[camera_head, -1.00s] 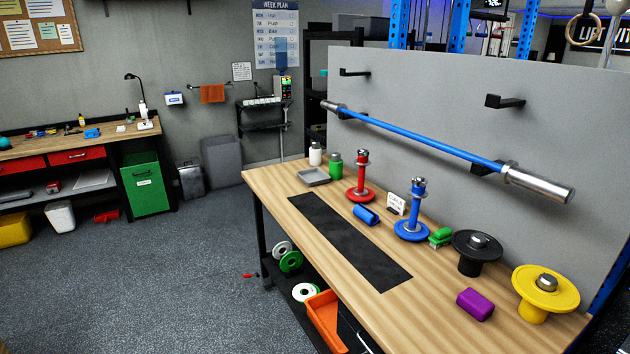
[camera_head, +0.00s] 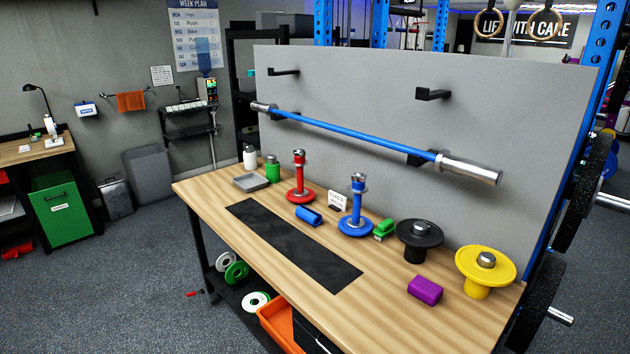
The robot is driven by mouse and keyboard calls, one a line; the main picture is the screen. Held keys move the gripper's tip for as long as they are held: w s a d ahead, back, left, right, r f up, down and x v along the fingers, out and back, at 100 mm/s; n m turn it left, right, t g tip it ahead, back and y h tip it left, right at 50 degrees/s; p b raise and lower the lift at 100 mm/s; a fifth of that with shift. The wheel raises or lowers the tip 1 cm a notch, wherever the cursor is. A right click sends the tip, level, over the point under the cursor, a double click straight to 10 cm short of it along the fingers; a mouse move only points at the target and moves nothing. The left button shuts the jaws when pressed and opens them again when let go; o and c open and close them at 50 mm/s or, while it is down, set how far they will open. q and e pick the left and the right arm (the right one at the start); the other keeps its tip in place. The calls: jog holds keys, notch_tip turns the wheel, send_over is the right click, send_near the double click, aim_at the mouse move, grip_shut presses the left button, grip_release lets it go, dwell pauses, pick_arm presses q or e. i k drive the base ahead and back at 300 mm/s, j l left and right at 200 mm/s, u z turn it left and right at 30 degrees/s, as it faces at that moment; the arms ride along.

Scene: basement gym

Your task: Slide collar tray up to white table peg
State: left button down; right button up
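A shallow grey tray (camera_head: 252,183), which looks like the collar tray, lies at the far left end of the wooden table (camera_head: 385,305). It looks empty. A short white upright piece with a dark top (camera_head: 250,158), perhaps the white table peg, stands just behind the tray. A small gap seems to separate them, but I cannot tell exactly. A similar green piece (camera_head: 272,170) stands to its right, close to the tray's right side. Neither of my grippers is in view.
A red peg stand (camera_head: 299,182), blue peg stand (camera_head: 357,205), black peg (camera_head: 419,236) and yellow peg (camera_head: 486,268) line the table's back. A blue roll (camera_head: 308,216), green block (camera_head: 384,230) and purple block (camera_head: 425,290) lie loose. A black mat (camera_head: 290,244) covers the front middle.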

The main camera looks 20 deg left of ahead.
aim_at(251, 182)
jog(key=i+j+z, duration=0.25)
jog(key=j+z, duration=0.25)
jog(key=i+j+z, duration=0.25)
jog(key=j, duration=0.2)
jog(key=i+j+z, duration=0.15)
jog(key=j, duration=0.35)
jog(key=j+z, duration=0.15)
jog(key=j, duration=0.35)
jog(key=i+j, duration=0.1)
jog(key=j, duration=0.6)
jog(key=i+j+z, duration=0.1)
jog(key=j, duration=0.6)
jog(key=i+j, duration=0.1)
jog(key=j, duration=0.6)
